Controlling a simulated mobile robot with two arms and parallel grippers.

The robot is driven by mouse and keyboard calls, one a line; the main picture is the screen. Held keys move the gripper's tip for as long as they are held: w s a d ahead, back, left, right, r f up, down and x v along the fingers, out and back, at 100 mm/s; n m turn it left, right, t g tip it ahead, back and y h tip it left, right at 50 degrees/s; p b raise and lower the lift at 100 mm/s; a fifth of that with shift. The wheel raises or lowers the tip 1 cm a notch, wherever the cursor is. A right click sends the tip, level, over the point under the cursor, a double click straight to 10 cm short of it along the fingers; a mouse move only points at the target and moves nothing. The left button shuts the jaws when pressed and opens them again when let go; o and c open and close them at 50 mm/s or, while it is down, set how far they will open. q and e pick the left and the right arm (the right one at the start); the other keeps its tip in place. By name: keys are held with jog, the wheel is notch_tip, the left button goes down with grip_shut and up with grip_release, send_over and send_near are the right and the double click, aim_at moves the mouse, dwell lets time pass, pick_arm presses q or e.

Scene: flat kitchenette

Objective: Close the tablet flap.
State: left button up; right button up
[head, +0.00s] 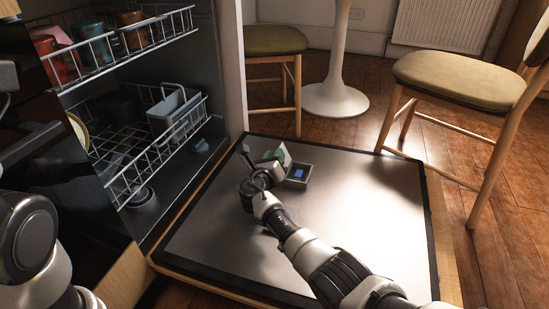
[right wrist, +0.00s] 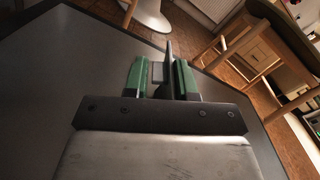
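The tablet compartment (head: 299,174) is a small grey box with a blue face, set in the inner side of the lowered dishwasher door (head: 350,210). Its flap (head: 283,155) looks like a pale greenish plate standing up at the compartment's left, so it is open. My right gripper (head: 261,160) is low over the door, just left of the flap. In the right wrist view its two green-padded fingers (right wrist: 160,75) are apart. A thin dark upright plate, seemingly the flap (right wrist: 169,50), shows close to the right finger; contact cannot be told. Dark parts of my left arm show at the left edge.
Chairs (head: 465,80) and a white table foot (head: 336,100) stand beyond the door. The door's right half is clear.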

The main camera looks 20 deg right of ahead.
grip_shut()
jog(key=shift+r, duration=0.1)
jog(key=shift+s+d+r+m+p, duration=0.2)
jog(key=shift+d+r+m+p, duration=0.05)
jog(key=shift+m+p, duration=0.5)
jog(key=shift+s+d+r+m+p, duration=0.15)
jog(key=shift+s+d+m+p, duration=0.15)
jog(key=shift+m, duration=0.35)
jog(key=shift+s+d+r+m+p, duration=0.1)
jog(key=shift+d+m+p, duration=0.15)
jog(key=shift+m, duration=0.3)
jog(key=shift+s+d+m+p, duration=0.1)
jog(key=shift+m+p, duration=0.1)
jog(key=shift+m, duration=0.35)
jog(key=shift+s+d+m, duration=0.25)
jog(key=shift+d+m, duration=0.1)
jog(key=shift+m, duration=0.65)
